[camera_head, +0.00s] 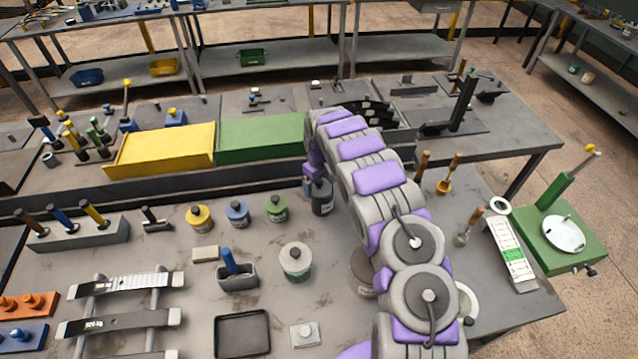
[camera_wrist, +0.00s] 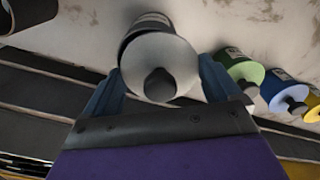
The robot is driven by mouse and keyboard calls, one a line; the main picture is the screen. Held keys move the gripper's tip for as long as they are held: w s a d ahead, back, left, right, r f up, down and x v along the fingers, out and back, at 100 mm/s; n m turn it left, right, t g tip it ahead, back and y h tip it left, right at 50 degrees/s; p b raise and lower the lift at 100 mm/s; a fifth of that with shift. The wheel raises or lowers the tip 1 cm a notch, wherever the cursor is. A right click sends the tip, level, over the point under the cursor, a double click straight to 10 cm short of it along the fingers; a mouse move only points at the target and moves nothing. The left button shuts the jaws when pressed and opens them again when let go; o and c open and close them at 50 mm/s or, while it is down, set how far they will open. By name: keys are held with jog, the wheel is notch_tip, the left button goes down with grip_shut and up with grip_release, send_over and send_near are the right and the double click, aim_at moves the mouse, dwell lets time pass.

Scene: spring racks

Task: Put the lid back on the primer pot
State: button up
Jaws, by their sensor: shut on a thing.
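My gripper (camera_wrist: 160,88) has its blue fingers on either side of a light grey lid (camera_wrist: 178,52) with a dark knob. The lid is at the top of a dark grey pot (camera_wrist: 148,22), which I take to be the primer pot; its label is unreadable. I cannot tell whether the lid is fully seated. In the head view, the dark grey pot (camera_head: 322,203) stands upright at the right end of a row of pots, and my gripper (camera_head: 314,178) reaches it from behind, its fingers mostly hidden.
Yellow (camera_head: 199,220), blue (camera_head: 238,214) and green (camera_head: 276,210) lidded pots stand left of it. A larger pale pot (camera_head: 296,266) is nearer the front. My arm hides part of the bench's right side.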

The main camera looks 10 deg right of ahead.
jog(key=shift+d, duration=0.1)
jog(key=shift+d, duration=0.4)
jog(key=shift+a, duration=0.35)
jog(key=o, duration=0.6)
jog(key=shift+o, duration=0.8)
jog(key=shift+d, duration=0.25)
